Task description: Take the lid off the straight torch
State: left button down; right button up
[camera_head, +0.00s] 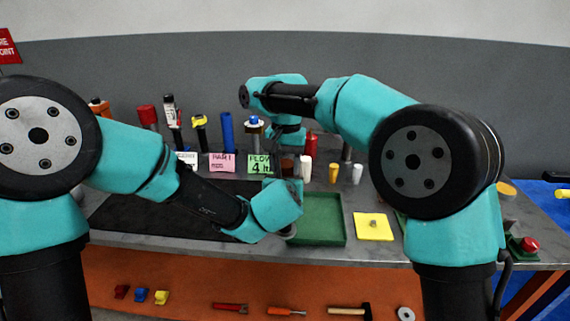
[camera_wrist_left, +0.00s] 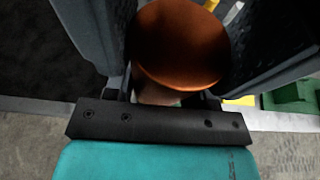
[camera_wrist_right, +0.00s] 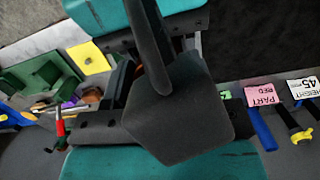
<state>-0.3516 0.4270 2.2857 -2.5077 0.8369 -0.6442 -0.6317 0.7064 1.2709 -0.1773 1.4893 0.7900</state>
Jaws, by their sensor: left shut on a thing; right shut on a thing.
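A copper-brown round-ended piece, which I take to be part of the straight torch (camera_wrist_left: 180,45), sits between the fingers of my left gripper (camera_wrist_left: 175,60), end toward the camera. A paler part shows below its end. In the head view a brown piece (camera_head: 287,166) shows between my wrists, small and partly covered. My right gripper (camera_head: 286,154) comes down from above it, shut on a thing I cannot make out. In the right wrist view a large dark grey part hides most of the right fingers. Which gripper holds the lid, and whether lid and body touch, is hidden.
A green tray (camera_head: 320,222) and a yellow pad (camera_head: 373,227) with a small piece lie to the right. A black mat (camera_head: 140,212) lies left. Behind stand several upright tools, a blue tube (camera_head: 227,132), a red bottle (camera_head: 311,146) and label cards (camera_head: 222,162).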

jog(key=o, duration=1)
jog(key=shift+c, duration=0.2)
jog(key=shift+r, duration=0.1)
jog(key=shift+r, duration=2.15)
